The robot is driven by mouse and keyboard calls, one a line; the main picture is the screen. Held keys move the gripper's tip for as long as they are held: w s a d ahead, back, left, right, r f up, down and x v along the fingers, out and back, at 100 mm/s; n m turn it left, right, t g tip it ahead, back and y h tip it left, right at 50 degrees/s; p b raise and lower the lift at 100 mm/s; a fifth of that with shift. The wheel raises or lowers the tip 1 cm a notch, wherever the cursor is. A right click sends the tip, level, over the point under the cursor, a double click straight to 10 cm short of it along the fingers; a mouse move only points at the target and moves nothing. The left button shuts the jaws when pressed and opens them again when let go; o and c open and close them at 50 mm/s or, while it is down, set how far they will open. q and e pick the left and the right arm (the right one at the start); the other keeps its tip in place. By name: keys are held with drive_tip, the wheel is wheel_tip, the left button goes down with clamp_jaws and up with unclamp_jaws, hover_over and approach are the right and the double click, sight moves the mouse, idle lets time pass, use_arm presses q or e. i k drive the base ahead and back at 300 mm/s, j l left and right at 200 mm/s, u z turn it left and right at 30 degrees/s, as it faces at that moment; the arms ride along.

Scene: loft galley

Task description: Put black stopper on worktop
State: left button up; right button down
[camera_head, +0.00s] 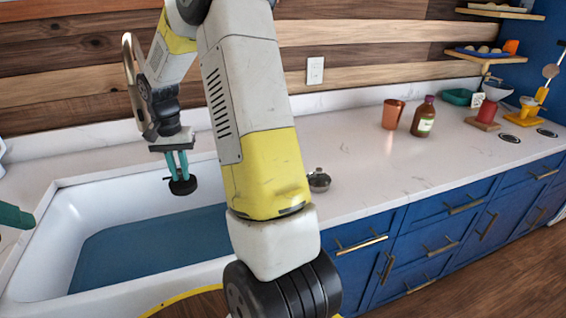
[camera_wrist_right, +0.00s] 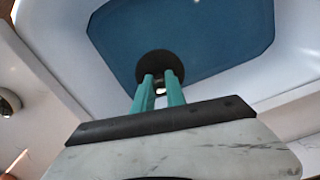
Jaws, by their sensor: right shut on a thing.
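The black stopper (camera_head: 183,187) is a dark round disc. My right gripper (camera_head: 179,172) is shut on it and holds it above the sink basin. In the right wrist view the stopper (camera_wrist_right: 156,67) is at the tips of the teal fingers (camera_wrist_right: 158,88), with the blue water behind it. The pale marbled worktop (camera_head: 365,158) runs to the right of the sink and behind it.
The white sink (camera_head: 62,215) holds blue water (camera_head: 150,250). A small metal object (camera_head: 319,180) stands on the worktop, partly beside my arm. A copper cup (camera_head: 392,114) and a brown bottle (camera_head: 424,117) stand farther right. The worktop between them is clear.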

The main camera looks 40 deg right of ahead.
sight(369, 175)
drive_tip(key=k+l, duration=0.6)
drive_tip(key=l, duration=0.25)
drive_tip(key=k+l, duration=0.3)
drive_tip(key=l, duration=1.4)
